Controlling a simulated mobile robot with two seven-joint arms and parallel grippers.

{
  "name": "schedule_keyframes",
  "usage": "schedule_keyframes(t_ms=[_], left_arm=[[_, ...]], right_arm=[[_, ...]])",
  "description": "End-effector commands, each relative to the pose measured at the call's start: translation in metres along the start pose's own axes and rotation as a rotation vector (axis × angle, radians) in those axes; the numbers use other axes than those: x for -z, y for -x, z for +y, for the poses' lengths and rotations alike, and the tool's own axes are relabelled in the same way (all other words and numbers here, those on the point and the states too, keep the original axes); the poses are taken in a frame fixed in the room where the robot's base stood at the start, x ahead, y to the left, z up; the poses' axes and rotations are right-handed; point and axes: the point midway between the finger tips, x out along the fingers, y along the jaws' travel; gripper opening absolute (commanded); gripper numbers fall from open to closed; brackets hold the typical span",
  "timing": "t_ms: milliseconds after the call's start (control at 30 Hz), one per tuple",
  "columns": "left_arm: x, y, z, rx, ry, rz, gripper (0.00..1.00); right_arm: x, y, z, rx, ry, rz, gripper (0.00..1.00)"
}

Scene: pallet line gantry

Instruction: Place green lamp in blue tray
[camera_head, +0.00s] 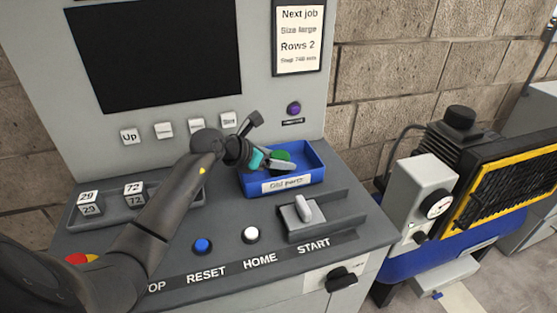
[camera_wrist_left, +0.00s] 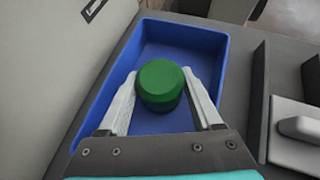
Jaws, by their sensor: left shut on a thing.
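The green lamp (camera_wrist_left: 160,82) is a round green cap between the two fingers of my left gripper (camera_wrist_left: 161,100) in the left wrist view. The fingers are shut on it. The blue tray (camera_wrist_left: 215,47) lies under and around the lamp in that view. In the head view the tray (camera_head: 310,164) carries an "Old parts" label on its front. There the lamp (camera_head: 280,155) shows partly behind my left gripper (camera_head: 279,163), over the tray's inside. I cannot tell whether the lamp touches the tray floor. My right gripper is in neither view.
A grey switch block with a lever (camera_head: 303,210) stands right in front of the tray. A blue button (camera_head: 202,246) and a white button (camera_head: 251,234) sit on the panel. A grey tray with number cubes (camera_head: 90,204) lies left. The upright panel with its screen (camera_head: 155,50) rises behind.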

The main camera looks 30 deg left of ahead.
Motion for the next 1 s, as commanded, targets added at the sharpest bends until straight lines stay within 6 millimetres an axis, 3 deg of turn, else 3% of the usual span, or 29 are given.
schedule_keyframes(t_ms=[233, 267, 500, 867, 1000], left_arm=[[0.002, -0.002, 0.0, 0.0, -0.001, -0.001, 0.08], [0.003, -0.002, 0.0, 0.001, 0.0, -0.001, 0.67], [0.002, -0.002, 0.0, 0.001, 0.0, 0.0, 0.94], [-0.002, 0.001, 0.0, 0.001, 0.0, -0.001, 0.96], [-0.001, 0.017, 0.001, -0.001, -0.003, 0.001, 0.96]], right_arm=[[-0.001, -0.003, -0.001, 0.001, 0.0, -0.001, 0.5], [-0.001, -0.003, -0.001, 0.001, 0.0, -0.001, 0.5], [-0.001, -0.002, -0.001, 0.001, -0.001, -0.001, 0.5], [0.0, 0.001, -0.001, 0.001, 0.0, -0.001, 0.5], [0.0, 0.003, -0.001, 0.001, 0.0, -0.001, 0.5]])
